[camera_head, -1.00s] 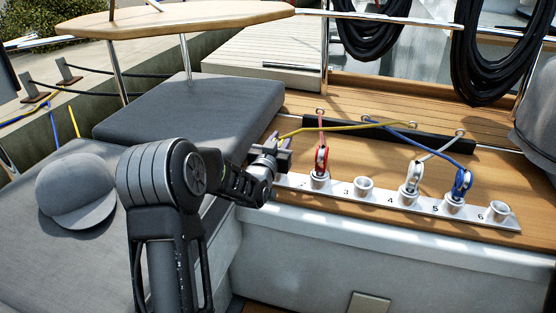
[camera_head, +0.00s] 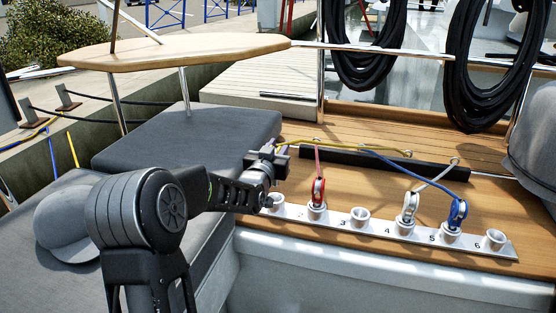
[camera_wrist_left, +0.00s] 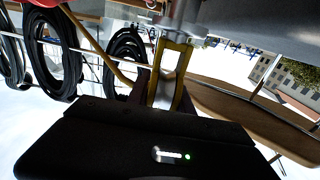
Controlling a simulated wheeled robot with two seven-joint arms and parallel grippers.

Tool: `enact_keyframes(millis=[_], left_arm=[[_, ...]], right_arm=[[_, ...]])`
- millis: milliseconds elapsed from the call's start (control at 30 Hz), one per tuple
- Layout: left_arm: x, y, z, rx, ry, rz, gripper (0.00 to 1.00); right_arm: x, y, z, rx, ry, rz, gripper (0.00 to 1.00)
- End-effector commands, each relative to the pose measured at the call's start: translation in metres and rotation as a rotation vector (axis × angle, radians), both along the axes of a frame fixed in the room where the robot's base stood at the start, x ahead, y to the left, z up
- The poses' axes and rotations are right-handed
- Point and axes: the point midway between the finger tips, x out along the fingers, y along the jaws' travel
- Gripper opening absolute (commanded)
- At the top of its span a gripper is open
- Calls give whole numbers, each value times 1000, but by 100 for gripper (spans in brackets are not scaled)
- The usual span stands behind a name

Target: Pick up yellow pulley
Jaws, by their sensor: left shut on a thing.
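My left gripper (camera_head: 275,154) is raised above the left end of the numbered socket strip (camera_head: 383,231). In the left wrist view the yellow pulley (camera_wrist_left: 184,62), with yellow side plates and a pale middle, is between its fingers, and the gripper is shut on it. In the head view the gripper hides most of the pulley. A yellow rope (camera_head: 345,146) runs from the gripper to the black rail. The leftmost socket (camera_head: 274,202) stands empty below. My right gripper is not in view.
A red pulley (camera_head: 318,191), a white pulley (camera_head: 409,206) and a blue pulley (camera_head: 457,213) stand in sockets, with ropes to the black rail (camera_head: 385,163). Sockets 3 (camera_head: 360,217) and 6 (camera_head: 494,239) are empty. Grey cushions (camera_head: 190,140) lie to the left.

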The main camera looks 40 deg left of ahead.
Motion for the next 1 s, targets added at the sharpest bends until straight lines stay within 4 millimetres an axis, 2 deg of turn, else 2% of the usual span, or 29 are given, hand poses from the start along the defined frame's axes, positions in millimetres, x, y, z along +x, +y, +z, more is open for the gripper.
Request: enact_keyframes(millis=[33,200,833,1000], left_arm=[[0,0,11,2,-6,0,0],[0,0,21,1,-3,0,0],[0,0,20,1,-2,-1,0],[1,-15,14,3,2,-29,0]], right_arm=[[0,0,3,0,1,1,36],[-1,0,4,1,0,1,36],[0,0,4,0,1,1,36],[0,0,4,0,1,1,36]])
